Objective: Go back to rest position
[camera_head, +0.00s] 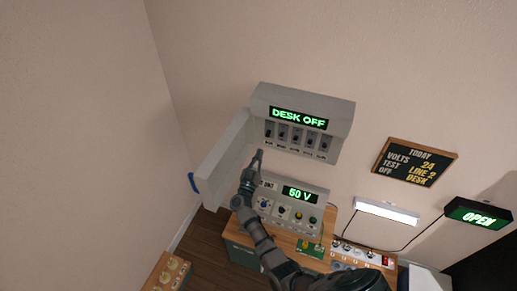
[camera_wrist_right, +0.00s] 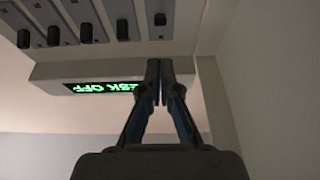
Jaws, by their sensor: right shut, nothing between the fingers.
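My right gripper (camera_head: 258,155) is in front of the wall box (camera_head: 345,112) in the head view, near its lower left corner and the open door. In the right wrist view my right gripper (camera_wrist_right: 160,68) has its two fingers together with nothing between them. The wall box carries a green display reading "DESK OFF" (camera_head: 298,118), and this display also shows in the wrist view (camera_wrist_right: 100,88). Several dark switches (camera_head: 296,135) sit in a row under it. My left gripper is not in view.
Below is a desk with a grey unit reading "50 V" (camera_head: 300,194). A notice board (camera_head: 414,162), a white lamp (camera_head: 388,211) and an OPEN sign (camera_head: 479,215) are on the right.

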